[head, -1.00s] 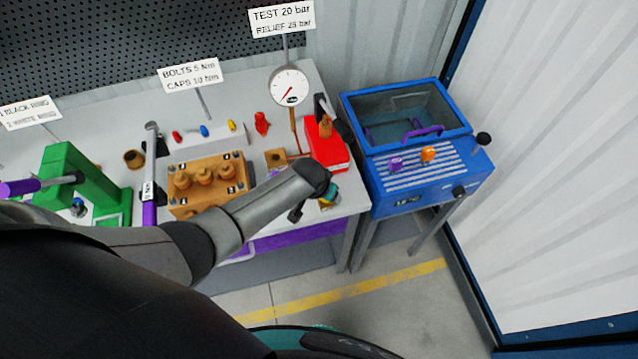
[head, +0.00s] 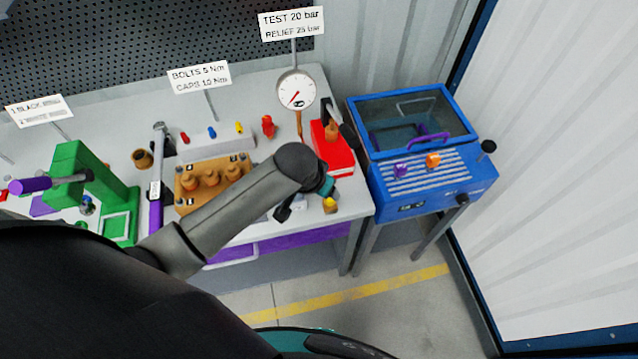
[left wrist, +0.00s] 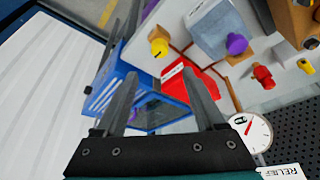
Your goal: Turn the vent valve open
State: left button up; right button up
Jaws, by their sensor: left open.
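No label that I can read marks which part is the vent valve. A yellow knob on a brass-coloured fitting (head: 330,205) sits at the front right of the bench, and it also shows in the left wrist view (left wrist: 158,46). A purple knob (left wrist: 236,43) on a grey block (left wrist: 215,28) shows near it in the left wrist view; my arm hides that block in the head view. My left gripper (left wrist: 160,75) is open, with nothing between its fingers, above the bench's right end. In the head view its fingers are largely hidden. My right gripper is not in view.
A pressure gauge (head: 296,90), a red box (head: 331,160) and a brown block with several brass caps (head: 211,182) stand on the bench. A blue tank (head: 430,195) with purple and orange knobs stands right of it. A green press (head: 90,185) is at left.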

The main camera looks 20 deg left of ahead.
pick_arm(q)
jog(key=shift+v, duration=1.3)
jog(key=s+a+r+g, duration=0.1)
jog(key=s+r, duration=0.2)
jog(key=s, duration=0.5)
jog(key=s+a+r, duration=0.2)
jog(key=s+r, duration=0.1)
jog(key=s, duration=0.6)
notch_tip(320, 180, down, 32)
jog(key=g+b, duration=0.1)
jog(key=b, duration=1)
jog(key=s+a+f+b, duration=0.1)
jog(key=s+f+b, duration=0.5)
jog(key=f, duration=0.8)
jog(key=s+a+f+g+b, duration=0.1)
jog(key=s+f+b, duration=0.5)
jog(key=s+f, duration=0.4)
notch_tip(320, 180, down, 4)
jog(key=shift+s+a+r+g+y+b, duration=0.1)
jog(key=shift+s+a+g+y+b, duration=0.05)
jog(key=shift+s+g+y+b, duration=0.2)
